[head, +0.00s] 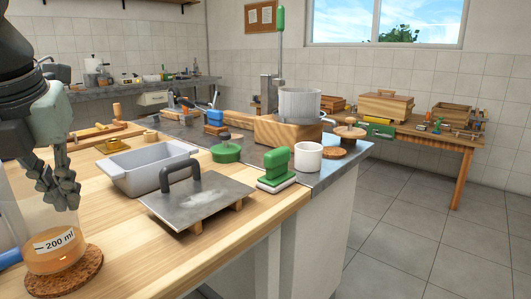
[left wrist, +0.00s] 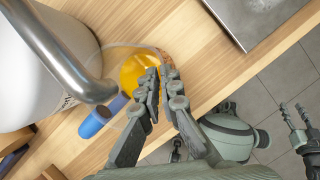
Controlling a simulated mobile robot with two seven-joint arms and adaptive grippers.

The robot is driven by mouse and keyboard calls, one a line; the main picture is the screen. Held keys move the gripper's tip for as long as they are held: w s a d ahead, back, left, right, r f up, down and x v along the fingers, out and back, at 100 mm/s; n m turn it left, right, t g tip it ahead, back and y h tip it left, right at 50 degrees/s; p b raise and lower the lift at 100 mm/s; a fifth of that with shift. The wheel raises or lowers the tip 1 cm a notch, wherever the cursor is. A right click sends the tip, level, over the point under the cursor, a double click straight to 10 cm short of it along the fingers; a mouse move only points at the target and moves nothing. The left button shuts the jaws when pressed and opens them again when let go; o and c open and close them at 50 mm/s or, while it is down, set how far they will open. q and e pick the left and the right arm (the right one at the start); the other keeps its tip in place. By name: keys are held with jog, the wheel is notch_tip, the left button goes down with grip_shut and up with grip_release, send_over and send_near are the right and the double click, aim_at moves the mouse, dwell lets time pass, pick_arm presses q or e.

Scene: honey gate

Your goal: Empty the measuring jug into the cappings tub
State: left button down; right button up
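The measuring jug (head: 58,240) is clear, marked 200 ml, with amber honey low inside. It stands upright on a cork mat (head: 88,283) at the front left, its blue handle (head: 10,258) to the left. In the left wrist view the honey in the jug (left wrist: 135,72) shows bright yellow beyond the fingers. My left gripper (head: 60,200) points down at the jug's upper part, fingertips close together; whether they touch its wall is unclear. The grey tub (head: 150,180), likely the cappings tub, stands behind a metal plate. My right gripper (left wrist: 294,108) shows in the left wrist view, fingers apart and empty.
A metal plate with a dark handle (head: 205,198) lies right in front of the tub. A green-handled tool (head: 277,170), a white cup (head: 308,157) and a green round pot (head: 226,153) stand to the right. Bare wood lies between jug and plate.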

pick_arm(q)
jog(key=shift+r, duration=0.55)
pick_arm(e)
jog(key=shift+r, duration=0.2)
